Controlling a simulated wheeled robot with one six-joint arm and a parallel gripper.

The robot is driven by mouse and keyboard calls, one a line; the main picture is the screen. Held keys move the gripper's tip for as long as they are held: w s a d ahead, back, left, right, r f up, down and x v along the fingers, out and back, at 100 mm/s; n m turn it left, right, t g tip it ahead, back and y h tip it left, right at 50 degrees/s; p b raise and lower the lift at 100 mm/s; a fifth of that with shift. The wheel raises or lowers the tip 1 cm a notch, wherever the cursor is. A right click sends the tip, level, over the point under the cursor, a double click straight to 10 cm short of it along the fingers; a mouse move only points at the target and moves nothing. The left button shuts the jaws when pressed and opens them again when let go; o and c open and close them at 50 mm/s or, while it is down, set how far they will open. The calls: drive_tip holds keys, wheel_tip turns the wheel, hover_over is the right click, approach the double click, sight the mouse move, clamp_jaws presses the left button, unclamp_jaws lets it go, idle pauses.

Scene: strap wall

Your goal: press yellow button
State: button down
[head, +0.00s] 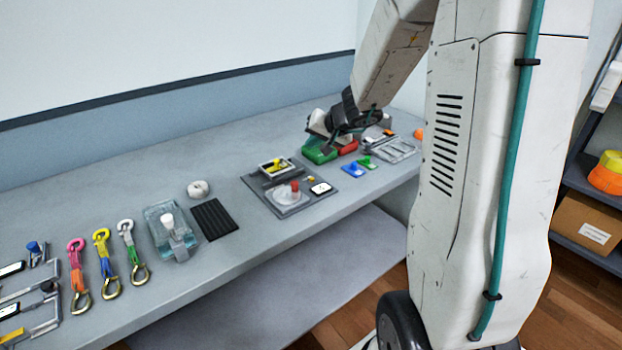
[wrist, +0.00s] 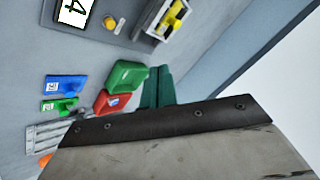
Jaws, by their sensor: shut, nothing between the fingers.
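The yellow button (head: 310,178) is a small round knob on a grey panel (head: 258,186), beside a white display. In the wrist view the button (wrist: 110,22) shows near the top, next to the display (wrist: 76,10) that reads 4. My gripper (head: 325,148) is over the right part of the bench, by the green block, right of and behind the panel. In the wrist view my gripper's dark teal fingers (wrist: 158,72) are together and empty, apart from the button.
A box with a yellow lever (wrist: 172,18) sits on the panel's back edge. A green block (wrist: 128,76) and a red block (wrist: 113,101) are close beside my fingers. Blue (head: 352,170) and green clips lie nearby. Straps and a clear container (head: 166,232) are further left.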

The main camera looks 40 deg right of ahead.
sight(312, 179)
drive_tip(key=shift+d+f, duration=0.1)
drive_tip(key=shift+d, duration=0.15)
drive_tip(key=shift+f, duration=4.4)
drive_tip(key=shift+f, duration=0.2)
drive_tip(key=shift+f, duration=0.2)
drive_tip(key=shift+f, duration=0.4)
drive_tip(key=shift+r, duration=0.8)
